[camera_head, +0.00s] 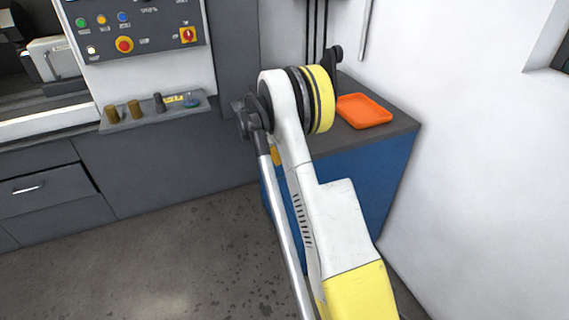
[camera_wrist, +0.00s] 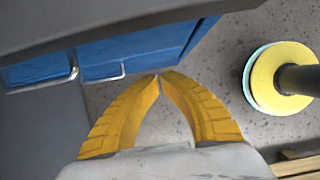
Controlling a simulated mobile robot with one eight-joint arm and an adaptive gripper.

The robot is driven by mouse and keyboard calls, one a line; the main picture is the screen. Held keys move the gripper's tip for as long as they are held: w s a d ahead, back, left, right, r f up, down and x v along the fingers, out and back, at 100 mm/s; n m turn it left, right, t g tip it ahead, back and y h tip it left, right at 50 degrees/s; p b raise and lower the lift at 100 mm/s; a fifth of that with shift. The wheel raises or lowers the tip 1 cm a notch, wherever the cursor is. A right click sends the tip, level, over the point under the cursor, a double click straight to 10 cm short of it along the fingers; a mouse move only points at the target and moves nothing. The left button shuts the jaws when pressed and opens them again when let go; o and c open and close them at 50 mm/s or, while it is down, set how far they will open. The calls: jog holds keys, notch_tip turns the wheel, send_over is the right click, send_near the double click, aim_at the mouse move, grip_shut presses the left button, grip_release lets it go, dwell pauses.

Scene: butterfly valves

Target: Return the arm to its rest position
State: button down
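My arm rises through the middle of the head view, white with yellow parts, and bends at a joint in front of a blue cabinet. My gripper (camera_wrist: 158,76) shows in the wrist view with its two yellow ribbed fingers closed to a point. The tips meet and nothing is visible between them. In the head view the gripper is mostly hidden behind the arm; only a small yellow patch shows beside the upper link. In the wrist view the fingers point towards the floor and the blue cabinet fronts (camera_wrist: 140,50).
The blue cabinet (camera_head: 388,180) has a dark top with an orange tray (camera_head: 363,111). A control panel (camera_head: 140,30) and a ledge with small parts (camera_head: 155,112) are left. A yellow disc (camera_wrist: 268,85) around a dark post is right in the wrist view. Floor (camera_head: 160,250) is clear at left.

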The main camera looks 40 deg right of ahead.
jog(key=p+v, duration=0.1)
jog(key=v, duration=0.3)
jog(key=shift+a, duration=0.1)
